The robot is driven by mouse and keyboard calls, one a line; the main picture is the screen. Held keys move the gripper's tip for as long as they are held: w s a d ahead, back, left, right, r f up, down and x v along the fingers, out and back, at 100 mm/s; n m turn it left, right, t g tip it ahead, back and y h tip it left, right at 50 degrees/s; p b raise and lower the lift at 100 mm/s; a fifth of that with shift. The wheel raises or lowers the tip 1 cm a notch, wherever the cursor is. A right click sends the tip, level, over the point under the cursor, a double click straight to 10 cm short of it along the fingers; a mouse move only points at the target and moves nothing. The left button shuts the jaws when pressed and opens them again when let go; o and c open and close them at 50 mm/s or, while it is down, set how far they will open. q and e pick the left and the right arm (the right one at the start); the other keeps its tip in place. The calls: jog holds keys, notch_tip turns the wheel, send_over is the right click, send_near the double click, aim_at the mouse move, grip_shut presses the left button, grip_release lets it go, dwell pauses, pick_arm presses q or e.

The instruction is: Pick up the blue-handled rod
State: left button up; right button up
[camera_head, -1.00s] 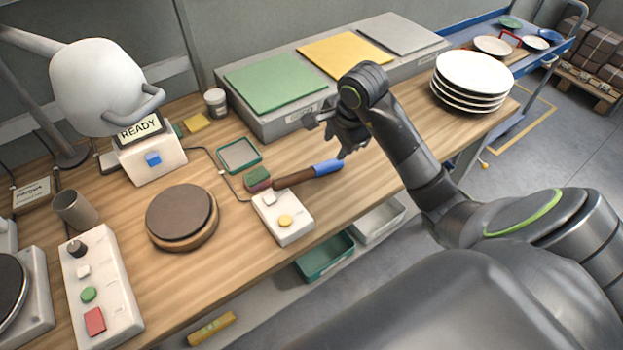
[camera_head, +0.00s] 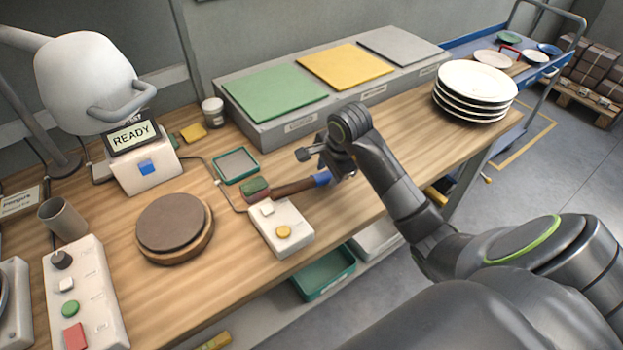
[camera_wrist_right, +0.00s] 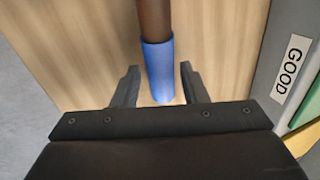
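The blue-handled rod (camera_head: 295,187) lies on the wooden table, with a brown shaft and a green block at its left end. Its blue handle (camera_head: 322,177) is partly hidden by my right gripper (camera_head: 328,165) in the head view. In the right wrist view, my right gripper (camera_wrist_right: 158,82) is open. The blue handle (camera_wrist_right: 159,72) stands between its two fingers, with a gap on each side. The brown shaft (camera_wrist_right: 154,20) runs away to the top of that view. My left gripper is not in view.
A white box with a yellow button (camera_head: 281,228) sits just in front of the rod. A green-rimmed tray (camera_head: 236,165) lies behind its left end. A grey stand (camera_head: 262,129) with coloured panels is behind the gripper. A plate stack (camera_head: 474,84) is at the right.

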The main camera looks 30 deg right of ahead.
jog(key=shift+x, duration=0.9)
jog(key=shift+c, duration=0.2)
